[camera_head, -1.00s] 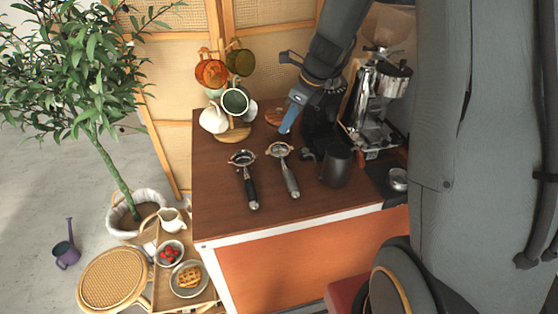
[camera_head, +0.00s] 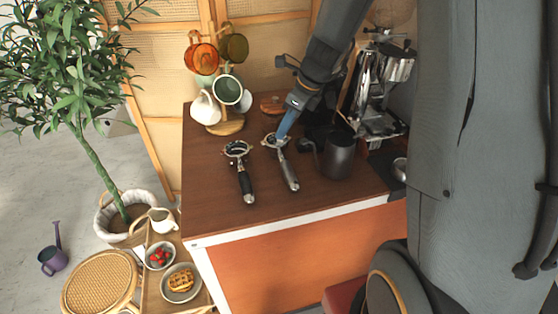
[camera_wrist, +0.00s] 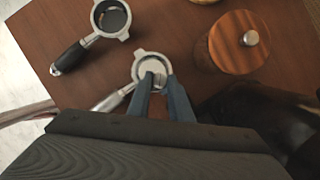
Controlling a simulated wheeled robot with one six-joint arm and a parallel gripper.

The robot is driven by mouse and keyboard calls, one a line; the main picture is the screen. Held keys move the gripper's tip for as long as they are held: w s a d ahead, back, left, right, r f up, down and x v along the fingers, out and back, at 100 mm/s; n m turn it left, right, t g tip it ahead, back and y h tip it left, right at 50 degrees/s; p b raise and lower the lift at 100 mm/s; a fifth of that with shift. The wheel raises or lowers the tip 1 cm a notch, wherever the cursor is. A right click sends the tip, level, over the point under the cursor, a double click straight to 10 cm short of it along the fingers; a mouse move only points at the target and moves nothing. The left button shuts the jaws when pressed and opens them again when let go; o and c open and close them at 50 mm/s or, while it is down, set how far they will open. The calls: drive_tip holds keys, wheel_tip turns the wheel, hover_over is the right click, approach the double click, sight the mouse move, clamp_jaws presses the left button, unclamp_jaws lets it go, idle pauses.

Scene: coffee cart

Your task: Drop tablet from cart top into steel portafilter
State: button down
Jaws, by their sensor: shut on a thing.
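The steel portafilter (camera_head: 290,174) lies on the cart top with its grey handle toward the front. In the wrist view its round basket rim (camera_wrist: 138,62) shows just beyond my fingertips. My gripper (camera_head: 282,134) points down with its blue fingers over this basket. In the wrist view my gripper (camera_wrist: 160,82) is shut on a small greyish tablet (camera_wrist: 159,79), which shows between the fingertips and looks to be over the basket. The fingers partly cover the basket, and the tablet's height above it is hard to tell. The tablet is hidden in the head view.
A black-handled portafilter (camera_head: 246,186) lies to the left. A dark pitcher (camera_head: 338,157) stands close to the right, before the espresso machine (camera_head: 378,92). A mug tree with cups (camera_head: 227,90) stands behind. A wooden-lidded container (camera_wrist: 238,42) shows in the wrist view. The front cart top is clear.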

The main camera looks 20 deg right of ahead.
drive_tip(key=c, duration=1.5)
unclamp_jaws()
drive_tip(key=b+v, duration=0.1)
drive_tip(key=v, duration=0.6)
drive_tip(key=shift+d+r, duration=0.1)
drive_tip(key=shift+r, duration=0.3)
